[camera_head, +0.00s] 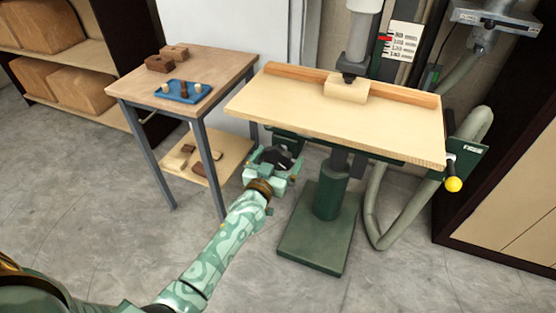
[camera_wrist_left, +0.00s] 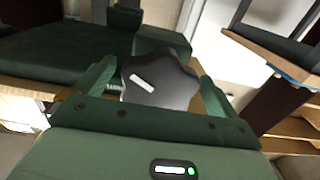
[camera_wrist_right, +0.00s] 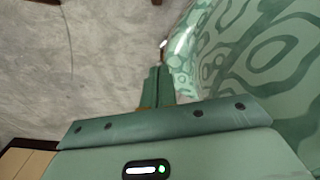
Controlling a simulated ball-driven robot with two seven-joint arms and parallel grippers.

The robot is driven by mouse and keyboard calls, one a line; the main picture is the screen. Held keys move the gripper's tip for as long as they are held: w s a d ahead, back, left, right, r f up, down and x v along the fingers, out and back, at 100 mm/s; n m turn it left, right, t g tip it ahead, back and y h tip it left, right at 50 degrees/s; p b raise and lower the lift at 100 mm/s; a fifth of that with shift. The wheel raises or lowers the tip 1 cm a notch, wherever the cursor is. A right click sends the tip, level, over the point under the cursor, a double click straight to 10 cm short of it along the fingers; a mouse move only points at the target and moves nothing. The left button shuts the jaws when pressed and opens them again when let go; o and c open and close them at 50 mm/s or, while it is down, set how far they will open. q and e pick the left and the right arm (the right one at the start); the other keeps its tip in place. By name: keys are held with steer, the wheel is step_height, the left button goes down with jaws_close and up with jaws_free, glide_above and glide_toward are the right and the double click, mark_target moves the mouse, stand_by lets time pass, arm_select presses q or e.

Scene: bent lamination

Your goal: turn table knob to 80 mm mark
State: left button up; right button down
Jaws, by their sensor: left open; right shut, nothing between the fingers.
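The black lobed table knob (camera_wrist_left: 162,84) with a white bar on its face sits between the fingers of my left gripper (camera_wrist_left: 155,80) in the left wrist view. The fingers stand open on either side of it; contact is unclear. In the head view the knob (camera_head: 277,157) is below the table's left front, at my left gripper (camera_head: 280,163). The white scale (camera_head: 402,42) stands behind the table, with a red pointer (camera_head: 385,38) near its upper part; the exact reading is too small to tell. My right gripper (camera_wrist_right: 157,88) is shut and empty above the floor.
The machine's wooden table (camera_head: 340,115) lies above my left gripper. A yellow-ended crank (camera_head: 453,183) is at its right end. A side table (camera_head: 225,65) with a blue tray (camera_head: 183,91) stands left. The green base plate (camera_head: 315,240) is on the floor.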

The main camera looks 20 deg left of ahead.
arm_select(q)
steer(key=c, duration=1)
steer(key=shift+o, duration=0.2)
steer(key=shift+n, duration=0.3)
